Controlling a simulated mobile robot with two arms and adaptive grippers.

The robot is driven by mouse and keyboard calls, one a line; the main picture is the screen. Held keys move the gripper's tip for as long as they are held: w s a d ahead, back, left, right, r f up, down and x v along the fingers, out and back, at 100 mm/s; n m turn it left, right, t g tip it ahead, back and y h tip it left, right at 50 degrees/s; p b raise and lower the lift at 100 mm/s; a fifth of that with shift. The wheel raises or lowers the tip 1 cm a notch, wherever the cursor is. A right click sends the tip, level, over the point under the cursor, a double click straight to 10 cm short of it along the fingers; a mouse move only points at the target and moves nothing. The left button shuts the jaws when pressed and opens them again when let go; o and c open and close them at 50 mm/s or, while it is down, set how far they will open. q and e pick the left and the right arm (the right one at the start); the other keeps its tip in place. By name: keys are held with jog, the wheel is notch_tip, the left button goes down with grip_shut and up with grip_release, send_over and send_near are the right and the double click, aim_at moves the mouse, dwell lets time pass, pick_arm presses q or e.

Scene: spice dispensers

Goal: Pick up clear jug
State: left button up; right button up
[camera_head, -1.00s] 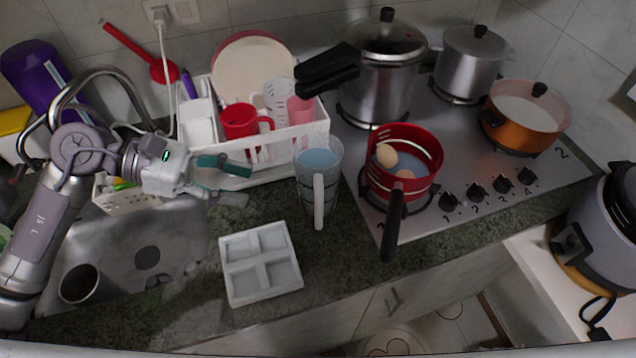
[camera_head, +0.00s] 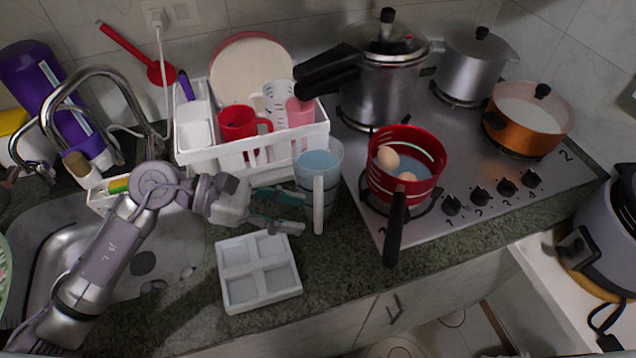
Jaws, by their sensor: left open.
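The clear jug (camera_head: 320,167) stands upright on the dark counter, between the white dish rack and the stove. It holds bluish liquid, and its pale handle (camera_head: 319,204) faces the front. My left gripper (camera_head: 295,211) comes in from the left and is open, with its greenish-grey fingers pointing right at the jug's left side. From this view I cannot tell whether the fingertips touch the jug or lie partly around it. My right gripper is not in view.
A white divided tray (camera_head: 259,306) lies just in front of the gripper. The white dish rack (camera_head: 210,157) with cups stands behind it. A red pot with eggs (camera_head: 418,187) sits on the stove to the right, its dark handle (camera_head: 396,228) sticking out forward. The sink is at left.

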aim_at(315, 215)
pick_arm(q)
jog(key=p+x, duration=0.1)
jog(key=x, duration=0.2)
jog(key=p+x, duration=0.1)
jog(key=shift+d+r+p, duration=0.2)
jog(key=shift+d+p, duration=0.1)
jog(key=shift+d+f, duration=0.3)
jog(key=shift+d, duration=0.1)
jog(key=shift+w+a, duration=0.1)
grip_shut()
jog(key=shift+r, duration=0.1)
